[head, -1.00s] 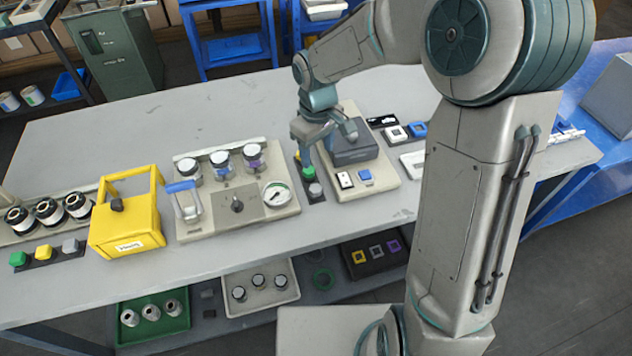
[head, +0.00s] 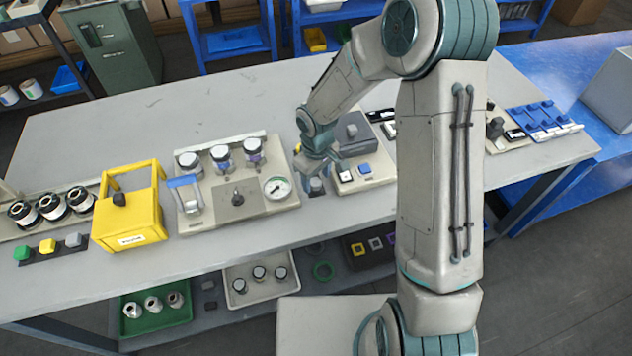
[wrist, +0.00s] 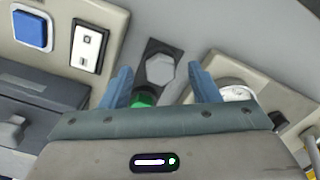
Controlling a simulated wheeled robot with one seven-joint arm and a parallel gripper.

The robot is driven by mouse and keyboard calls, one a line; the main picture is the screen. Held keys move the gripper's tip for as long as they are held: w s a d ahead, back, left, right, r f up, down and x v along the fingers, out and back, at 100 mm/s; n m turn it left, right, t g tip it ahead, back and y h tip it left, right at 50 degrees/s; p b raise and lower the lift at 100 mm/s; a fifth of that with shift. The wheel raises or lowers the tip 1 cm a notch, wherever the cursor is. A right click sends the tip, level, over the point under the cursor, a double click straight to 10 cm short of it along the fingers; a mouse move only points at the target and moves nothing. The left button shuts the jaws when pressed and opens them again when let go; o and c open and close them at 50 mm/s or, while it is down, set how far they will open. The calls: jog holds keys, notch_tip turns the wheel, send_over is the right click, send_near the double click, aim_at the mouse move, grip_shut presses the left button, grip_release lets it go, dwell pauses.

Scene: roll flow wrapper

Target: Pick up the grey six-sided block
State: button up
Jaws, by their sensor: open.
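The grey six-sided block (wrist: 160,72) sits on a dark strip (wrist: 158,47) on the table, and its top faces the wrist camera. It shows small in the head view (head: 316,186), just under my gripper (head: 320,172). In the wrist view my gripper (wrist: 161,80) is open, its two blue fingers on either side of the block with visible gaps. I cannot tell whether the fingertips are down level with it. A green block (wrist: 143,100) stands on the same strip, partly hidden by my gripper.
A panel with a white switch (head: 345,175) and a blue button (head: 365,169) stands close on the right. A panel with a gauge (head: 277,187) stands close on the left. A yellow box (head: 130,215) is further left. Bare table lies in front of the strip.

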jog(key=shift+f, duration=0.65)
jog(key=c, duration=1)
jog(key=shift+r, duration=0.15)
